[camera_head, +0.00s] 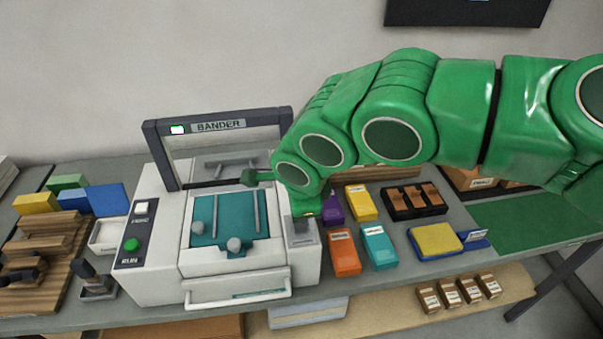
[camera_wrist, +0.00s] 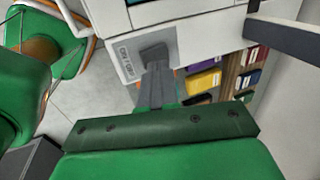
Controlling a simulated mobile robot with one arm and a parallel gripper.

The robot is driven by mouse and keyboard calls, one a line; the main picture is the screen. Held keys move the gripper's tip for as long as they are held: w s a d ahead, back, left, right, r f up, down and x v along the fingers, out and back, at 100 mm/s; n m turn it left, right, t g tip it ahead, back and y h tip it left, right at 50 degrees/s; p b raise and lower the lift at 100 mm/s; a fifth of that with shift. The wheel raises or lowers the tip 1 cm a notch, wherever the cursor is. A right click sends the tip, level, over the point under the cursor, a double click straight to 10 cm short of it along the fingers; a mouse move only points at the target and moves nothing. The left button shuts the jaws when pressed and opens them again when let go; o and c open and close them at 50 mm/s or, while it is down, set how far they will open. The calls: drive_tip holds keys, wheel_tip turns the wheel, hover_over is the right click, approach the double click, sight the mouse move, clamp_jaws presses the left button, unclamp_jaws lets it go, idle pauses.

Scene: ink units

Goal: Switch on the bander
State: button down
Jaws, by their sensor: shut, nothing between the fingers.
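The bander (camera_head: 160,255) is a white machine with a dark frame on the workbench. A small lamp on the frame (camera_head: 177,129) looks pale with a green edge. A grey ON/OFF plate (camera_head: 303,252) sits at the machine's front right corner. In the wrist view the plate (camera_wrist: 127,66) carries a dark switch (camera_wrist: 153,51). My gripper (camera_wrist: 156,68) is shut and empty, its fingertips at the near edge of the switch. I cannot tell whether they touch it. In the head view my green wrist hides most of the gripper above the plate.
A green RUN button (camera_head: 131,245) and a white button (camera_head: 141,208) are on the bander's left panel. Orange (camera_head: 344,255) and teal (camera_head: 378,248) packs stand close to its right side. A green mat (camera_head: 530,220) lies clear farther right.

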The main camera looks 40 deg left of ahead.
sight(302, 230)
wheel_tip(302, 230, up, 12)
drive_tip(key=shift+s+d+f, duration=0.25)
idle(0.5)
idle(0.6)
